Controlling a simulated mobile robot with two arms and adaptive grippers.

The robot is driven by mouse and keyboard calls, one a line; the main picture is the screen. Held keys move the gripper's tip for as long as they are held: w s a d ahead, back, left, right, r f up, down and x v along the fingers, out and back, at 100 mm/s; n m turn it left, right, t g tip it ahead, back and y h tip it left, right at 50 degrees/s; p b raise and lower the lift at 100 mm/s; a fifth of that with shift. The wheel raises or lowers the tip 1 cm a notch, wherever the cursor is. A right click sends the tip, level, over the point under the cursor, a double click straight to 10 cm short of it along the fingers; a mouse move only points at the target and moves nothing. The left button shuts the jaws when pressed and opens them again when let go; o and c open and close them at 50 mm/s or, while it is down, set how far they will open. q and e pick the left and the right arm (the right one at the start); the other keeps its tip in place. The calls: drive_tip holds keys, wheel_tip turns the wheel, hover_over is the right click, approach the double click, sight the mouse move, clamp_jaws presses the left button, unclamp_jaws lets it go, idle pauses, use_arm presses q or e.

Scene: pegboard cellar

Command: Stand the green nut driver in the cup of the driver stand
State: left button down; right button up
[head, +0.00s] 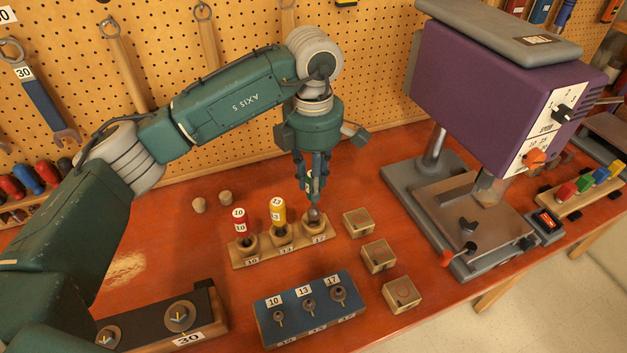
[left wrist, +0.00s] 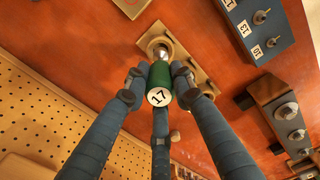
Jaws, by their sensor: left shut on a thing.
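The driver stand (head: 262,258) is a wooden block with cups marked 10, 13 and 17. A red driver (head: 240,222) stands in cup 10 and a yellow driver (head: 278,214) in cup 13. My left gripper (head: 314,194) points down right over cup 17. It is shut on the green nut driver, which the fingers mostly hide in the head view. In the left wrist view the green handle (left wrist: 159,77), with a white 17 on its end, sits between the fingers (left wrist: 158,85). Its metal end lines up with the cup; I cannot tell how deep it is.
A blue block (head: 275,314) with several metal pieces lies in front of the stand. Small wooden blocks (head: 378,256) are to its right. A purple drill press (head: 490,75) stands further right. Two wooden plugs (head: 226,198) lie behind the stand. A pegboard (head: 240,140) backs the table.

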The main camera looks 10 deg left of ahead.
use_arm(q)
drive_tip(key=shift+f, duration=0.2)
drive_tip(key=shift+f+b, duration=0.5)
drive_tip(key=shift+b, duration=0.15)
drive_tip(key=shift+f+b, duration=0.5)
drive_tip(key=shift+f, duration=0.1)
drive_tip(key=shift+f+b, duration=0.95)
drive_tip(key=shift+f, duration=0.2)
drive_tip(key=c, duration=1.4)
unclamp_jaws()
